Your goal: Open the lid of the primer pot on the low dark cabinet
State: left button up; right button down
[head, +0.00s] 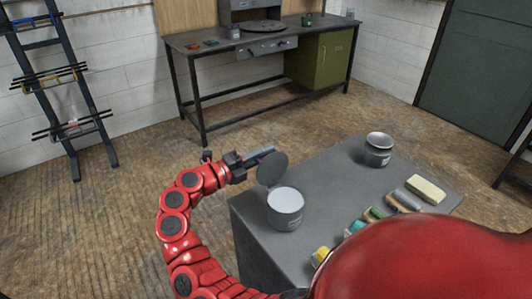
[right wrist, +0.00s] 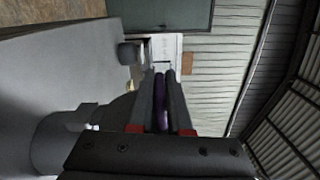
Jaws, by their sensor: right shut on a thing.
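The primer pot (head: 285,212) is a grey can with a pale inside, on the low dark cabinet (head: 328,180). Its round grey lid (head: 273,168) stands tilted up at the pot's far left rim, so the mouth is uncovered. My right gripper (head: 268,154) is beside the raised lid, at its upper left. In the right wrist view its fingers (right wrist: 165,76) are shut on a slim purple thing (right wrist: 161,104). I cannot tell whether the gripper touches the lid. The pot is at lower left there (right wrist: 58,142). My left gripper is not in view.
A workbench (head: 190,41) stands at the back, with a ladder rack (head: 65,85) at left. The floor between is clear.

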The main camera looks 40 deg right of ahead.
jog(key=shift+f, duration=0.15)
jog(key=c, duration=0.9)
grip_release()
jog(key=shift+w+a+b, duration=0.35)
jog(key=shift+a+b, duration=1.1)
jog(key=shift+a, duration=1.45)
jog(key=shift+w+a+b, duration=0.3)
jog(key=shift+a+b, duration=1.1)
jog(key=shift+a, duration=1.5)
jog(key=shift+w+a+b, duration=0.35)
jog(key=shift+a+b, duration=1.1)
jog(key=shift+a, duration=1.45)
